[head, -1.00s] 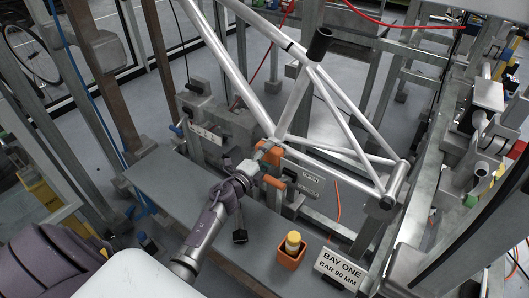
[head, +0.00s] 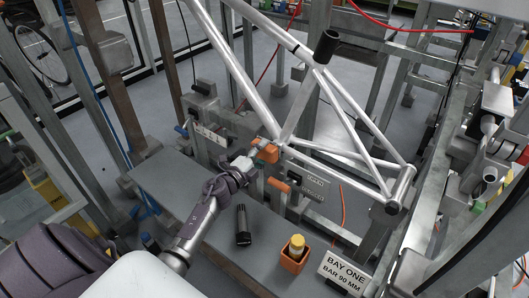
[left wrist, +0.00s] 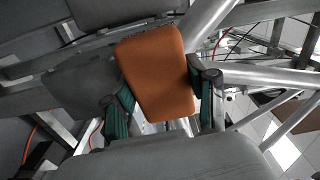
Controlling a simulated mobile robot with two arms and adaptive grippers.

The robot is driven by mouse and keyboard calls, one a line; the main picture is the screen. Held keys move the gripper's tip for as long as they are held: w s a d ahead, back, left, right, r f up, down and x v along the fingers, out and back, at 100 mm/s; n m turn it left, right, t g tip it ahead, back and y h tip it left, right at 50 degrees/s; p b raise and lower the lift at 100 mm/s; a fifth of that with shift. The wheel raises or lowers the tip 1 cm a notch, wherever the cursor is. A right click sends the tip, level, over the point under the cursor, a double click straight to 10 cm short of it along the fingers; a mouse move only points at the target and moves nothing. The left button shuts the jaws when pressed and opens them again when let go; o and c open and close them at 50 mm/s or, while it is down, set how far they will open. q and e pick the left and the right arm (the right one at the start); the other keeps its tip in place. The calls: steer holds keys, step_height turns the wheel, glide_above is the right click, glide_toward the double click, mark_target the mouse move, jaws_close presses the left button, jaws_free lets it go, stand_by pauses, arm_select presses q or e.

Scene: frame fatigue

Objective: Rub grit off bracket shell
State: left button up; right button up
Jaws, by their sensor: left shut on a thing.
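The silver bicycle frame (head: 365,160) stands beyond the bench. Its bracket shell (head: 277,140) is where the lower tubes meet, largely hidden behind an orange block. My left gripper (head: 257,152) is shut on this orange block (head: 268,151), at the shell. In the left wrist view the orange block (left wrist: 158,75) sits between the dark green fingers, and a silver tube (left wrist: 265,76) runs off to the right. The block covers what lies behind it, so I cannot tell whether it touches the shell. No grit can be made out. My right gripper is not in view.
A grey bench (head: 165,180) lies below my left arm. On it are a black cylinder (head: 243,226) and an orange box with a yellow-topped item (head: 295,256). A BAY ONE sign (head: 345,270) stands at the right. An orange-handled clamp (head: 279,185) sits below the shell.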

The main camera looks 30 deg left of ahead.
arm_select(q)
steer(key=s+p, duration=0.1)
steer(key=s, duration=0.2)
steer(key=shift+s+a+r, duration=0.1)
steer(key=shift+s+a, duration=0.05)
steer(key=shift+s, duration=0.15)
steer(key=shift+s+a, duration=0.1)
steer(key=shift+s, duration=1)
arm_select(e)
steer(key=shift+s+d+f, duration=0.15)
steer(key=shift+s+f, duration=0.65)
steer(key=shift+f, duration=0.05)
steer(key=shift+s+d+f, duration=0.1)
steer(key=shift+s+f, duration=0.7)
arm_select(q)
steer(key=shift+s, duration=0.1)
steer(key=shift+s+a+p, duration=0.1)
steer(key=shift+s+p, duration=0.2)
steer(key=shift+s, duration=1.1)
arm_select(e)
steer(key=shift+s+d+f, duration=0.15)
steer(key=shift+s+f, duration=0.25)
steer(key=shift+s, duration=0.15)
